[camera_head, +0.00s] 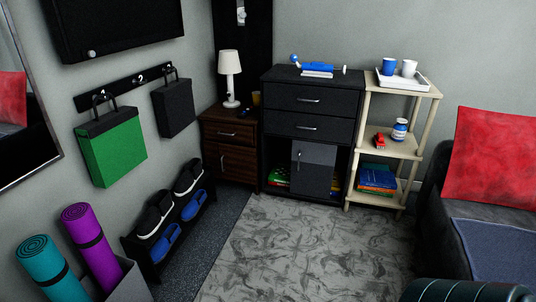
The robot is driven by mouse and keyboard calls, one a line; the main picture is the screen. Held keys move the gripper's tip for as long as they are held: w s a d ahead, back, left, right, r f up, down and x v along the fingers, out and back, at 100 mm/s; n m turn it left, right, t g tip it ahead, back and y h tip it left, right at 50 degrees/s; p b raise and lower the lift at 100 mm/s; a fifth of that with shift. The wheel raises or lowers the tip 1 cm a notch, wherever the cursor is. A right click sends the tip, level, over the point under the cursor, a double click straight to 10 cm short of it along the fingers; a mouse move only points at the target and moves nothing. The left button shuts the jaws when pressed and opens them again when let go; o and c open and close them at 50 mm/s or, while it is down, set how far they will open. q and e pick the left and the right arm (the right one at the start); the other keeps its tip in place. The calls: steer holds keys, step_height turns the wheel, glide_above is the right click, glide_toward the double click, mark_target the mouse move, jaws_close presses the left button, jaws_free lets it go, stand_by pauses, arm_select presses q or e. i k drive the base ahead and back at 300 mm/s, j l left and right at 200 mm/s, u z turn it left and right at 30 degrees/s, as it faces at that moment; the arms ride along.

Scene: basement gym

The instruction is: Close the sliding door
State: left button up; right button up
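The sliding door (318,170) is a dark grey panel with a small upright metal handle on its left side. It stands in front of the lower compartment of a black cabinet (313,75), below two drawers. The panel covers the middle of the compartment. What lies behind the panel is hidden. Neither of my grippers is in view.
A brown nightstand (229,137) with a white lamp stands left of the cabinet. A light wooden shelf (403,155) stands right of it. A patterned grey rug (290,250) in front is clear. A shoe rack (165,235) and rolled mats (93,240) are left; a dark sofa (452,190) is right.

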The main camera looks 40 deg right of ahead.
mark_target(313, 164)
steer(key=z, duration=1.65)
